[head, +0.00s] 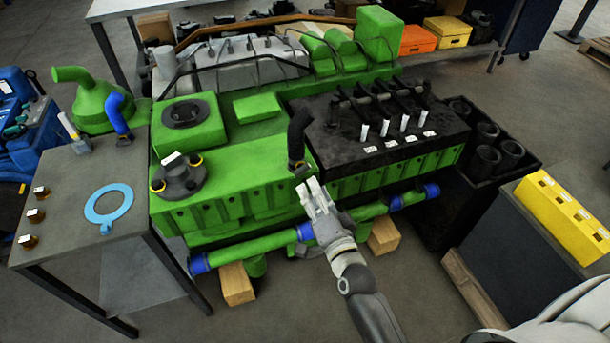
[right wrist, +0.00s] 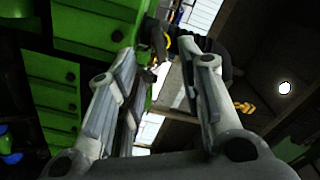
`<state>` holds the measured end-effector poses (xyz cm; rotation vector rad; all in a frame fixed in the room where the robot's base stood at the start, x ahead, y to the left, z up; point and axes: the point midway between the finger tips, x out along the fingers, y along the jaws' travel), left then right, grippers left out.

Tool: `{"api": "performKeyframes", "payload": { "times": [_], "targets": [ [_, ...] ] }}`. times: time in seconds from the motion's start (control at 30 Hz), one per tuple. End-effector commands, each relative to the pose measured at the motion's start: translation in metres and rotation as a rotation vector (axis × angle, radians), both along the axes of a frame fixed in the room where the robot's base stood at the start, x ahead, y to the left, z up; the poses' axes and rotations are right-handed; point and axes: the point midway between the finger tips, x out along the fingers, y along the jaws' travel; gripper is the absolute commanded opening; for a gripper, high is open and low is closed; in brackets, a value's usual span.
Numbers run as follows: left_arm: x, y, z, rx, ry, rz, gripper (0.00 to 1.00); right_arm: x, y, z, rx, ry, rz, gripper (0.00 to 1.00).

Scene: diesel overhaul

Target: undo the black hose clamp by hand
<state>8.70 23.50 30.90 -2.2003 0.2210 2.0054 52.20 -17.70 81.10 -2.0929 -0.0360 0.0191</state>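The black hose (head: 298,128) stands upright at the front of the green engine, beside the black head block. A dark clamp with small yellowish tabs (head: 297,167) sits around its lower end; its fine detail is too small to read. My right gripper (head: 310,187) is just below and slightly right of the clamp, apart from it, with fingers pointing up toward it. In the right wrist view its two fingers (right wrist: 165,85) are spread with nothing gripped. A black, ribbed hose-like part (right wrist: 212,48) shows beyond the fingertips. My left gripper is not in view.
The green engine (head: 240,192) fills the middle, with a green pipe with blue ends (head: 256,243) along its lower front. A table with a blue ring gasket (head: 108,204) is at left. A yellow case (head: 562,215) is at right. Wooden blocks (head: 236,284) lie below.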

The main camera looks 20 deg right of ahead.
Motion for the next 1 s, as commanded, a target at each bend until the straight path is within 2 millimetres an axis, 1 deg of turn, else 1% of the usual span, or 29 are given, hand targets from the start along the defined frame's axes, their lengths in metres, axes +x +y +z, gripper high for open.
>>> {"api": "performKeyframes", "payload": {
  "times": [0.03,0.1,0.2,0.33,0.5,0.8,1.0],
  "targets": [
    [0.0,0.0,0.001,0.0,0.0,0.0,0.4,0.01,0.001,0.002,0.001,-0.002,0.0,0.35],
    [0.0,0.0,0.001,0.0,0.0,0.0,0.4,0.023,0.001,0.001,0.0,-0.002,0.001,0.35],
    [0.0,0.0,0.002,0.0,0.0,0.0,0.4,0.038,0.001,0.001,0.0,-0.001,0.0,0.35],
    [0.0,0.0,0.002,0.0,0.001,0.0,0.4,0.052,0.002,0.0,-0.001,0.0,0.0,0.35],
    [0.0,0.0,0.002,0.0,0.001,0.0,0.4,0.061,0.002,0.0,-0.001,0.001,0.0,0.35],
    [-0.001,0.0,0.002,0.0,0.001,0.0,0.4,0.063,0.002,-0.001,-0.001,0.001,0.0,0.35],
    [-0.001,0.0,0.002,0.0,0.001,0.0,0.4,0.062,0.002,0.0,-0.001,0.001,0.0,0.09]
  ]
}}
